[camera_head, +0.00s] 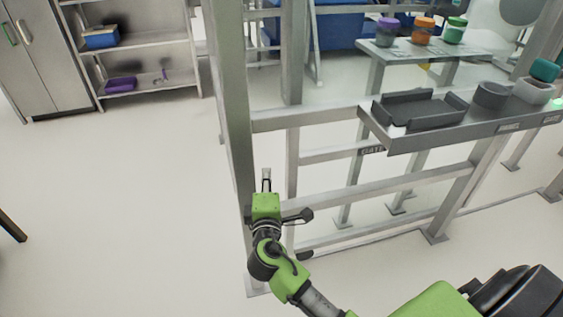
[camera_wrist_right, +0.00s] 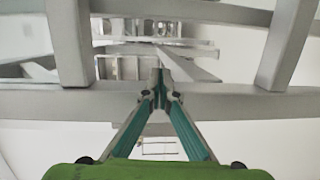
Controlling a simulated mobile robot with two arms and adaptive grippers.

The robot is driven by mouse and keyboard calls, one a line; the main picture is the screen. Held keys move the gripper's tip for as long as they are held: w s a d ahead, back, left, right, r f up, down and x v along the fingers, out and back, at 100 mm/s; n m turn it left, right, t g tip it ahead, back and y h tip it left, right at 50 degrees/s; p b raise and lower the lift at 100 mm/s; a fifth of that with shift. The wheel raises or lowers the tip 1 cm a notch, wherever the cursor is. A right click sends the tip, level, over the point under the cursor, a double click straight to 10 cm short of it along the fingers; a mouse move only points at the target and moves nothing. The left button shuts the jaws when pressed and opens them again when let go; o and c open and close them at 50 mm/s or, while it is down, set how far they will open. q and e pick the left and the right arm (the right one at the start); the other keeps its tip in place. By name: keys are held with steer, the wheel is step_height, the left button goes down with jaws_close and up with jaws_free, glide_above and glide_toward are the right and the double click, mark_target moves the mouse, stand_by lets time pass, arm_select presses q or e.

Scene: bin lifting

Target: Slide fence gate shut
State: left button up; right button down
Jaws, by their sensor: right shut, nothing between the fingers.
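The grey metal fence gate (camera_head: 330,154) has horizontal rails and uprights and carries a small dark label (camera_head: 372,150). I cannot tell exactly where the gate ends and the fixed fence begins. A tall grey post (camera_head: 231,110) stands at its left. My right gripper (camera_head: 267,175) points away from me, just right of this post in the picture. In the right wrist view its fingers (camera_wrist_right: 160,78) are together in front of a grey horizontal rail (camera_wrist_right: 225,105), with nothing between them. Contact with the rail cannot be told. My left gripper is out of view.
A grey shelf (camera_head: 470,125) with a dark tray (camera_head: 420,109) and cups projects at the right. Behind the fence is a table (camera_head: 410,52) with coloured-lid containers. A shelving unit (camera_head: 135,60) and cabinet (camera_head: 40,50) stand at the back left.

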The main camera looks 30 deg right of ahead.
steer(key=w+d+r, duration=0.2)
steer(key=w+d, duration=0.5)
steer(key=d, duration=0.2)
steer(key=shift+w+r+h, duration=0.25)
steer(key=shift+r+h, duration=0.1)
steer(key=shift+h, duration=0.05)
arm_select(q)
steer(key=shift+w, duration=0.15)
arm_select(e)
steer(key=shift+d, duration=0.1)
